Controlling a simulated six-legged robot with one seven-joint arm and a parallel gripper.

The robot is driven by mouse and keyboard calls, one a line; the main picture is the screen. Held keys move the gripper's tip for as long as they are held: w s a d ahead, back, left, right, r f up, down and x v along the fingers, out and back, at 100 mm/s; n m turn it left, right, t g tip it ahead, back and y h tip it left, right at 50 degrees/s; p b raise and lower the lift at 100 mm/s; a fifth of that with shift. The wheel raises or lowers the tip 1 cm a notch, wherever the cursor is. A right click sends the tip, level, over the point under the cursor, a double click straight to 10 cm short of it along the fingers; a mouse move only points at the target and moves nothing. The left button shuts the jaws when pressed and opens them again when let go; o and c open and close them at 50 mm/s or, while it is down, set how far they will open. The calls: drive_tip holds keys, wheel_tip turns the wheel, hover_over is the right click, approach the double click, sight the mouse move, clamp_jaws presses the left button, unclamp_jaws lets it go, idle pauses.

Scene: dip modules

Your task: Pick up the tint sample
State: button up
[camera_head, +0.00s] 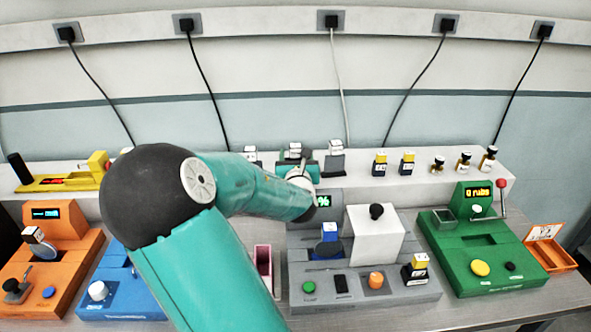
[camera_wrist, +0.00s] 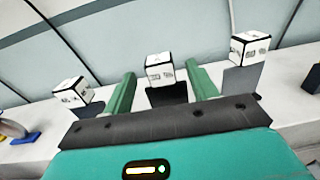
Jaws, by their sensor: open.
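Three white lettered cubes sit in dark holders on the back shelf: a left cube (camera_wrist: 72,93), a middle cube (camera_wrist: 159,70) and a right cube (camera_wrist: 250,47). Their lettering is too small to read, so I cannot tell which one is the tint sample. The left cube (camera_head: 250,153), middle cube (camera_head: 294,149) and right cube (camera_head: 335,146) also show in the head view. My gripper (camera_wrist: 160,72) is open at the shelf. In the wrist view its two green fingers stand either side of the middle cube, with gaps; whether they reach around it is unclear.
The shelf (camera_head: 220,170) also holds yellow-and-dark blocks (camera_head: 380,163) and small bottles (camera_head: 464,162) on the right. Orange (camera_head: 65,250), grey (camera_head: 370,295) and green (camera_head: 485,255) machines stand in front. My arm hides part of the blue machine (camera_head: 125,300). A pink holder (camera_head: 263,268) is beside the arm.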

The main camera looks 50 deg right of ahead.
drive_tip(key=x, duration=0.4)
drive_tip(key=shift+w+d+f, duration=0.2)
drive_tip(key=shift+d, duration=0.15)
clamp_jaws()
drive_tip(key=shift+r, duration=0.15)
